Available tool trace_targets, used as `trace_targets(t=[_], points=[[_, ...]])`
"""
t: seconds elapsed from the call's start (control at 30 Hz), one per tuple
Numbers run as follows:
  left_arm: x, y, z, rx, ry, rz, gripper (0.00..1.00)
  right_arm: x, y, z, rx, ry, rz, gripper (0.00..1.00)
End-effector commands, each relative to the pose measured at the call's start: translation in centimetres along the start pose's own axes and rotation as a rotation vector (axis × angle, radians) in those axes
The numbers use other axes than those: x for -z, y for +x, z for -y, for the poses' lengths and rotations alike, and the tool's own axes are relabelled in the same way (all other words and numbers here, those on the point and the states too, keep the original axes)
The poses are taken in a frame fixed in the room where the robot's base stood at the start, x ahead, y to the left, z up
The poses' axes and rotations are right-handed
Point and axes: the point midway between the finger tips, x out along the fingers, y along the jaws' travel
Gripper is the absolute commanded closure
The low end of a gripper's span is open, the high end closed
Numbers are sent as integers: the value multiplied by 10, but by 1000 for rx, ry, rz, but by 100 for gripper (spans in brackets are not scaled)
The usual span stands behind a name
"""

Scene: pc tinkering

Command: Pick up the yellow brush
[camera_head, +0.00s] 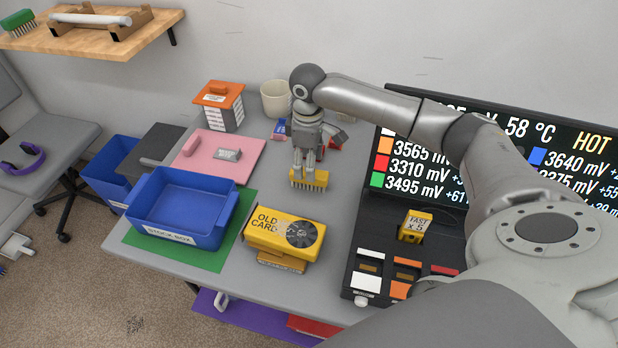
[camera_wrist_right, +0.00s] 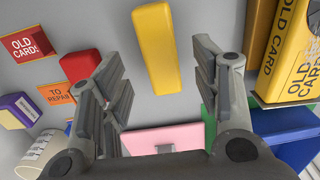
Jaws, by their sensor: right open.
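In the right wrist view the yellow brush (camera_wrist_right: 156,50) shows as a long yellow back in the gap between the fingertips. My right gripper (camera_head: 306,170) points down directly over the brush, its fingertips at or just above it. In the wrist view my right gripper (camera_wrist_right: 160,72) is open, with a gap on both sides of the brush. I cannot tell whether a finger touches it. My left gripper is not in view.
The yellow OLD CARD box (camera_head: 284,234) stands in front of the brush. A blue stock box (camera_head: 182,209) and a pink mat (camera_head: 244,163) lie to the left. Behind are a white cup (camera_head: 277,98) and an orange-topped box (camera_head: 219,106). A black console (camera_head: 365,238) is at right.

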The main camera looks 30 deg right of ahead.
Motion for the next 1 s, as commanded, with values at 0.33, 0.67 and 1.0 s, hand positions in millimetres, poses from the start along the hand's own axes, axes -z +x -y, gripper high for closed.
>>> trace_targets(t=[0.33,0.67,1.0], points=[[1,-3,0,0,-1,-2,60,-2,42,0,-1,0,1,43],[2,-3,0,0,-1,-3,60,-2,43,0,-1,0,0,57],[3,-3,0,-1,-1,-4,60,-2,43,0,-1,-1,0,92]])
